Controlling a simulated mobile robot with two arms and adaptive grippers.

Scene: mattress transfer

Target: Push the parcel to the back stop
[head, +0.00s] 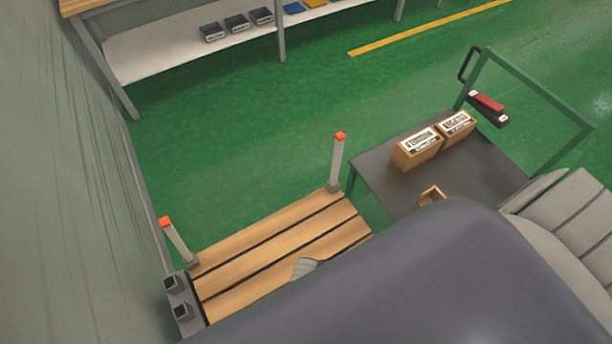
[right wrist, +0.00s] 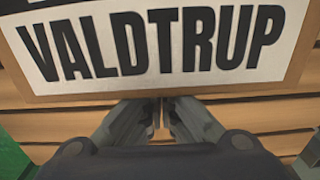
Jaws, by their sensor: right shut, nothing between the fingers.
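The parcel (right wrist: 205,91) fills the top of the right wrist view. It is brown, with a large white label reading VALDTRUP in black, and wooden slats show below it. My right gripper (right wrist: 160,104) is shut and empty, its fingertips at the parcel's lower edge; I cannot tell whether they touch. In the head view a slatted wooden platform (head: 278,232) has two upright posts with orange tops, at the left (head: 180,243) and right (head: 336,163). I cannot tell which part is the back stop. A large dark grey shape covers the near part of the platform. My left gripper is not in view.
A grey cart (head: 377,183) with a green handle frame stands right of the platform, carrying two labelled boxes (head: 416,148) (head: 457,128). A white shelf (head: 160,55) with small grey bins stands at the back left. Green floor (head: 240,130) lies open between them.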

